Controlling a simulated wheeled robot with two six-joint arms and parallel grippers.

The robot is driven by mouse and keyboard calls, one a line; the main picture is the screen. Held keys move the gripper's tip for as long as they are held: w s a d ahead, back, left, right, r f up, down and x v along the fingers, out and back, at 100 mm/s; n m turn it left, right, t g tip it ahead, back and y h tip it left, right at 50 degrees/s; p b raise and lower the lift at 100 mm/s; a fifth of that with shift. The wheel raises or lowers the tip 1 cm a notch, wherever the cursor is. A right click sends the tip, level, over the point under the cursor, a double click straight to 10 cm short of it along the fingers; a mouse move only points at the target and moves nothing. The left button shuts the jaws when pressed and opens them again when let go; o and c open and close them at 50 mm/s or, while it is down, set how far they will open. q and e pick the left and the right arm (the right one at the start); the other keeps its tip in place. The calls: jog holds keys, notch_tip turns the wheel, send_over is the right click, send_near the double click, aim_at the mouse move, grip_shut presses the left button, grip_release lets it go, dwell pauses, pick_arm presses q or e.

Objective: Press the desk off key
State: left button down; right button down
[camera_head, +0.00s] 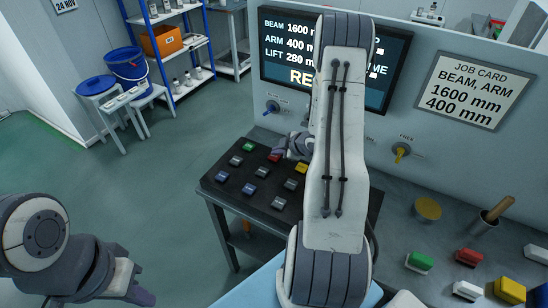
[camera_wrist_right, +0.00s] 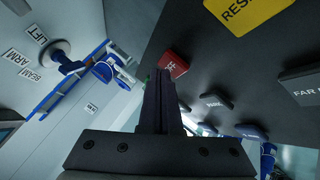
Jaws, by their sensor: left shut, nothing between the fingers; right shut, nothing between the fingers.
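The key desk (camera_head: 232,197) is a dark slanted panel with rows of coloured keys. A red key (camera_head: 274,155) sits in its back row, and it also shows in the right wrist view (camera_wrist_right: 174,64) with a white label too small to read. My right gripper (camera_head: 283,151) is shut and empty, with its tips right beside or over the red key. In the right wrist view its fingers (camera_wrist_right: 163,85) point at the red key and cover part of it. I cannot tell whether they touch. My left gripper (camera_head: 143,296) is shut and empty, low at left, away from the desk.
A green key (camera_head: 249,146), a yellow key (camera_head: 301,167) and several grey or blue keys are near the red one. The wall panel behind carries a screen (camera_head: 385,62), knobs and a job card (camera_head: 474,88). Loose coloured blocks lie on the right bench (camera_head: 390,210).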

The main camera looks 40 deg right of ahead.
aim_at(277, 157)
jog(key=shift+f+b, duration=0.4)
dwell(0.7)
jog(key=shift+r, duration=0.1)
jog(key=shift+r+p, duration=0.75)
notch_tip(277, 157, up, 5)
jog(key=p, duration=0.4)
jog(key=shift+r, duration=0.1)
dwell(0.8)
